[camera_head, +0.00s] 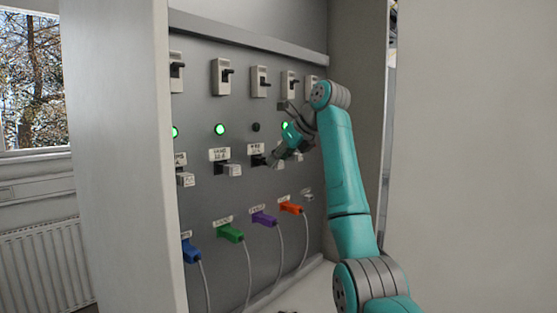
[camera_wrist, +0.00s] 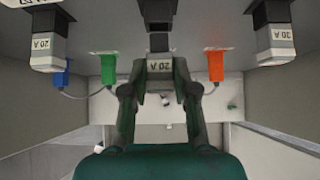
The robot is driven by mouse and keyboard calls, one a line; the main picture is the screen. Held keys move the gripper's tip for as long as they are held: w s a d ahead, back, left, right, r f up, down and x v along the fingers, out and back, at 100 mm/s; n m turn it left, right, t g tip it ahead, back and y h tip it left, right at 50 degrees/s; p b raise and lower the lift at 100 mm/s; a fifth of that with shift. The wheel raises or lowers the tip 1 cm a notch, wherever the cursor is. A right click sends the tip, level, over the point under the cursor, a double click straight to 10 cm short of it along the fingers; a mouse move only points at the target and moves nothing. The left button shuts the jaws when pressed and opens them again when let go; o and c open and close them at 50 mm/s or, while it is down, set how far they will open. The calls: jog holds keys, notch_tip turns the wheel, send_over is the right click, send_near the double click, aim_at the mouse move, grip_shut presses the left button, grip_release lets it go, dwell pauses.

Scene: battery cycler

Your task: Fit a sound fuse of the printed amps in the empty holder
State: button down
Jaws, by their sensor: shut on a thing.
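My gripper (camera_head: 275,160) is in front of the third holder (camera_head: 258,160) of the fuse row. In the wrist view my gripper (camera_wrist: 160,86) is shut on a pale grey fuse (camera_wrist: 160,66), whose printed label reads upside down, apparently 20 A. The black holder (camera_wrist: 158,20) is straight in line with this fuse; I cannot tell whether the two touch. The lamp (camera_head: 256,127) above this holder is dark. The holder's printed label (camera_head: 255,148) is too small to read.
Fitted fuses flank the holder in the wrist view: a left fuse (camera_wrist: 45,50) marked 20 A and a right fuse (camera_wrist: 275,40), apparently 30 A. Green plug (camera_head: 230,233), purple plug (camera_head: 264,219) and orange plug (camera_head: 290,208) with hanging cables are below. Breakers (camera_head: 259,81) are above.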

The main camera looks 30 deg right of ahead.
jog(key=shift+w+a, duration=0.25)
jog(key=shift+w, duration=0.45)
jog(key=shift+w+a, duration=0.25)
jog(key=shift+w, duration=0.45)
dwell(2.0)
jog(key=c, duration=0.8)
grip_release()
jog(key=v, duration=0.7)
jog(key=shift+s+r, duration=0.2)
jog(key=shift+d, duration=0.1)
